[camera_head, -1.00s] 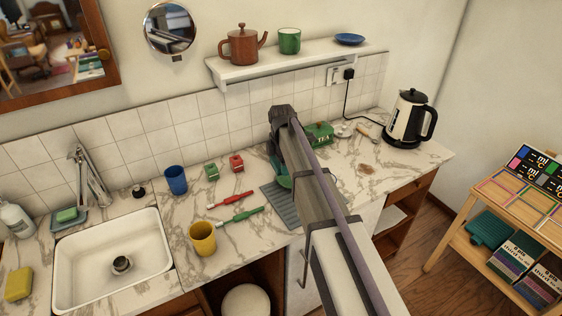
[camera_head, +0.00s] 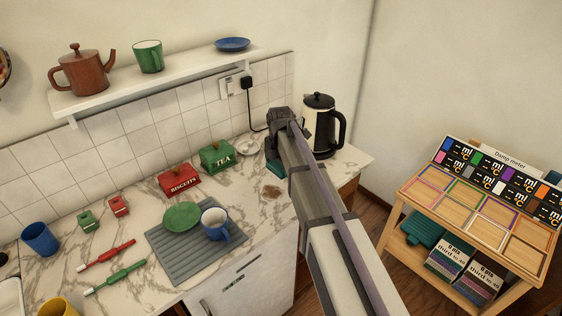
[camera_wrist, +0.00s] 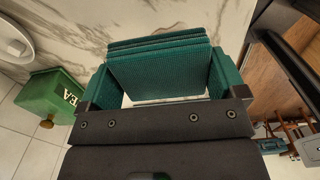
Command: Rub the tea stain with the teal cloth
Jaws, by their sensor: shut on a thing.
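The tea stain (camera_head: 271,191) is a small brown patch on the marble counter, right of the grey drying mat in the head view. My gripper (camera_wrist: 160,85) is shut on the folded teal cloth (camera_wrist: 160,68), which fills the space between the fingers in the wrist view. In the head view the teal cloth (camera_head: 275,167) shows only as a small piece under my gripper, behind the stain and slightly right of it. The arm hides the rest. I cannot tell whether the cloth touches the counter. The stain does not show clearly in the wrist view.
A green tea tin (camera_head: 215,157) and red biscuit tin (camera_head: 179,180) stand left of my gripper. A kettle (camera_head: 320,128) stands close on the right. The counter around the stain is clear.

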